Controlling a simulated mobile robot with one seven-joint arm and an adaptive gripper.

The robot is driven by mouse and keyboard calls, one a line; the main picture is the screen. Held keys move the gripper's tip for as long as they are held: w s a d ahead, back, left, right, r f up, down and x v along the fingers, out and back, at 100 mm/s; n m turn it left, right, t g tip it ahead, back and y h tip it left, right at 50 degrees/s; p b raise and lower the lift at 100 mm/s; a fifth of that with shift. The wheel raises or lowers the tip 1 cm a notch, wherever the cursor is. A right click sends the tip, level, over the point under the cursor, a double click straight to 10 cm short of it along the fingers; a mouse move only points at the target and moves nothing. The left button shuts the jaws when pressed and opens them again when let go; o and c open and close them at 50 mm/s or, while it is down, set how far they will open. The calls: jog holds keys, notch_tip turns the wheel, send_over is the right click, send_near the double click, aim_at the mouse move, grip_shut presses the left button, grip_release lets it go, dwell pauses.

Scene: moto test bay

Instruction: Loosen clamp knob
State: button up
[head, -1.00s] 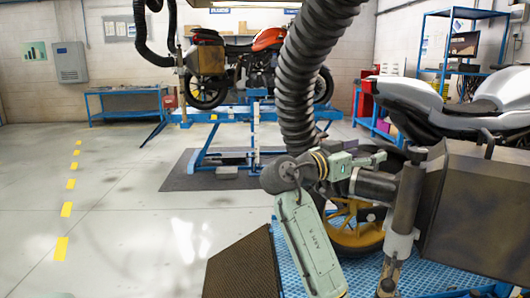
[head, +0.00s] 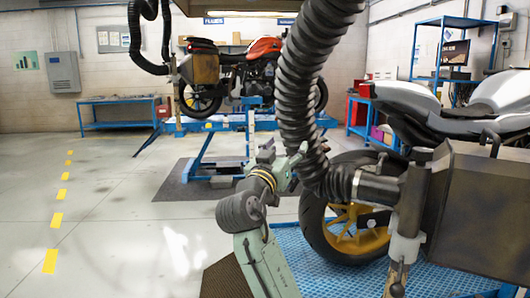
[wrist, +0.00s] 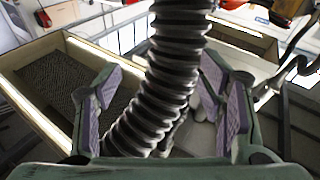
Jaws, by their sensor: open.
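My gripper (head: 283,158) is open beside the ribbed black exhaust hose (head: 303,90), near the hose's lower bend. In the wrist view my two fingers (wrist: 160,85) with purple pads stand apart, and the hose (wrist: 180,50) runs between or just beyond them. I cannot tell whether they touch it. The hose ends in a dark nozzle (head: 375,188) at an upright grey post (head: 412,195). A pale clamp collar (head: 403,248) sits low on this post, with a small handle-like part (head: 396,280) below it. I cannot make out a clamp knob for certain.
A motorcycle with a yellow-spoked wheel (head: 345,232) stands on a blue grid platform (head: 345,272) at right. A dark box (head: 480,205) is beside the post. A red motorcycle (head: 262,48) is on a blue lift behind. The left floor is clear.

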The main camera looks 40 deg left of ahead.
jog(key=shift+s+a+r+n+y, duration=0.1)
jog(key=shift+s+a+n+y, duration=0.6)
jog(key=shift+s+a+y, duration=0.5)
jog(key=shift+d, duration=0.15)
